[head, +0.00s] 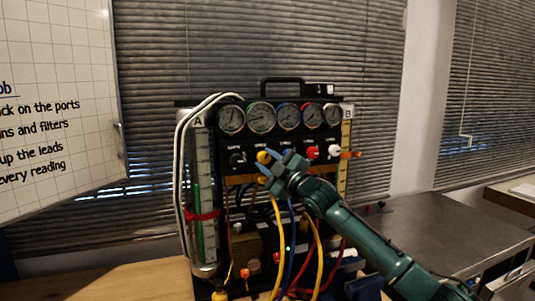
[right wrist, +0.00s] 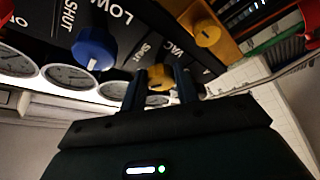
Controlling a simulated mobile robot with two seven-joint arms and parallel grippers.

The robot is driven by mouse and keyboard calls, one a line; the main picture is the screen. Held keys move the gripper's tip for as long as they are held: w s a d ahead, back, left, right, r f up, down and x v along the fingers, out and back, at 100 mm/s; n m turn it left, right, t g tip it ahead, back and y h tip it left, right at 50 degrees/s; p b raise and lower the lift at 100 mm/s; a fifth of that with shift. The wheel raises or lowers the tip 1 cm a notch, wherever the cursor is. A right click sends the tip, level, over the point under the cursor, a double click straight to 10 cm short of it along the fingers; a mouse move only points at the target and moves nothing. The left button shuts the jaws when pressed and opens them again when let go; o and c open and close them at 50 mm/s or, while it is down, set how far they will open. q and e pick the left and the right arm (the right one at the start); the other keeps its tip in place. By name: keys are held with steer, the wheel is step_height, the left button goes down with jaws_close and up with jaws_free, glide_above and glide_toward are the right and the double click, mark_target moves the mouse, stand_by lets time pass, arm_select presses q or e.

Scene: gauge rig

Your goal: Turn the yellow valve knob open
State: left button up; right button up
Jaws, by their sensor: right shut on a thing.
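The yellow valve knob (head: 263,156) is on the black panel of the gauge rig, below the row of gauges. In the right wrist view the yellow knob (right wrist: 160,76) sits between the two fingers, beside a "SHUT" label, and the fingers cover part of it. My right gripper (head: 266,166) reaches in from the lower right and is shut on the knob; its fingers also show in the right wrist view (right wrist: 160,88). The knob's exact angle is hard to tell. My left gripper is not in view.
A blue knob (right wrist: 94,48) is beside the gripped knob, and another yellow part (right wrist: 205,32) is close by. Red (head: 312,152) and white (head: 334,151) knobs are to the right. Yellow, blue and red hoses hang below my right gripper. A grey table (head: 430,225) is at the right.

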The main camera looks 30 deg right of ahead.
steer(key=shift+d+r+n+g+p, duration=0.15)
steer(key=shift+r+n+g+p, duration=0.25)
steer(key=shift+n+p, duration=0.55)
steer(key=shift+n+g+y, duration=0.3)
steer(key=shift+n+y, duration=0.1)
steer(key=shift+n, duration=0.85)
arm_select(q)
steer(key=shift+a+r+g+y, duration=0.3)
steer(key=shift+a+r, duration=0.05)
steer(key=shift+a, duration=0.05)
arm_select(e)
steer(key=shift+n+g, duration=0.3)
steer(key=shift+n, duration=0.5)
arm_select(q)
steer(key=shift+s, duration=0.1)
arm_select(e)
steer(key=o, duration=1)
steer(key=shift+f, duration=0.1)
steer(key=shift+c, duration=0.2)
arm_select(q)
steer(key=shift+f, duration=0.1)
arm_select(e)
steer(key=shift+f, duration=0.1)
